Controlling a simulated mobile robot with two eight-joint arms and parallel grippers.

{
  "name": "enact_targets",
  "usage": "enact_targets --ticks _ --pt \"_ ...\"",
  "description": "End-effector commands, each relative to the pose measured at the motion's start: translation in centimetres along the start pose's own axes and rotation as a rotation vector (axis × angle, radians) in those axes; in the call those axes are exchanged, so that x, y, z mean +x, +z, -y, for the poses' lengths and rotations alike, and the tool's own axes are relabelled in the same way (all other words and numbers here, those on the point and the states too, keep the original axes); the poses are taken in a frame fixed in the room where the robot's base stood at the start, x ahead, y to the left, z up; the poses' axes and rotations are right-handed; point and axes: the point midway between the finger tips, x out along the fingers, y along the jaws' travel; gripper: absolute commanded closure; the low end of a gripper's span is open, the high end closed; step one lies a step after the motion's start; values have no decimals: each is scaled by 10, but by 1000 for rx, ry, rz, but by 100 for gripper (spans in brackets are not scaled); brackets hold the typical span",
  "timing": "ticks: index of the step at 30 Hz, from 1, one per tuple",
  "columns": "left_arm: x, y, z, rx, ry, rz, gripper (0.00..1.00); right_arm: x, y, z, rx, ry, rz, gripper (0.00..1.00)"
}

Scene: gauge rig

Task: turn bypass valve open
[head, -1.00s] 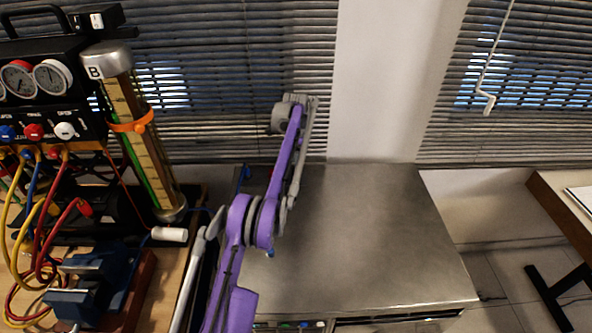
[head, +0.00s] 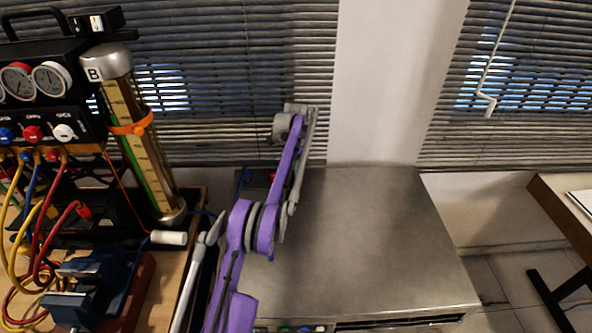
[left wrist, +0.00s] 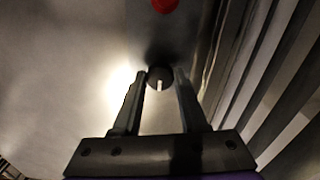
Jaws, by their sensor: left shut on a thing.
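A small round black knob (left wrist: 160,76) with a white mark shows in the left wrist view, set on a grey metal surface. The white mark points toward the gripper's base, down in the picture. My left gripper (left wrist: 160,84) is shut on this knob, one finger on each side. No label shows, so I cannot read whether it is the bypass valve. In the head view my purple left arm reaches over the metal cabinet (head: 350,245); the gripper and knob are hidden there. My right gripper is not in view.
A red round part (left wrist: 164,5) sits just beyond the knob. Window blinds (head: 230,60) stand close behind the cabinet. At left are the gauge box (head: 50,95), a tall tube marked B (head: 135,130) and a blue vise (head: 80,290). The cabinet's right top is clear.

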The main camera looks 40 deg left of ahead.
Motion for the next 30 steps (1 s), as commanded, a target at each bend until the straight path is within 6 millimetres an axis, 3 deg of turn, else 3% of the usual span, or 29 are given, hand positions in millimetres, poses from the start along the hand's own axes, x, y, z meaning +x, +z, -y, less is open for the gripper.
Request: enact_targets --ticks 14,30 --pt "-1 0 0 -112 1 0 100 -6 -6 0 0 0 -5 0" --pt "-2 -1 -1 -593 2 1 100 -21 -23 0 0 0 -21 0"
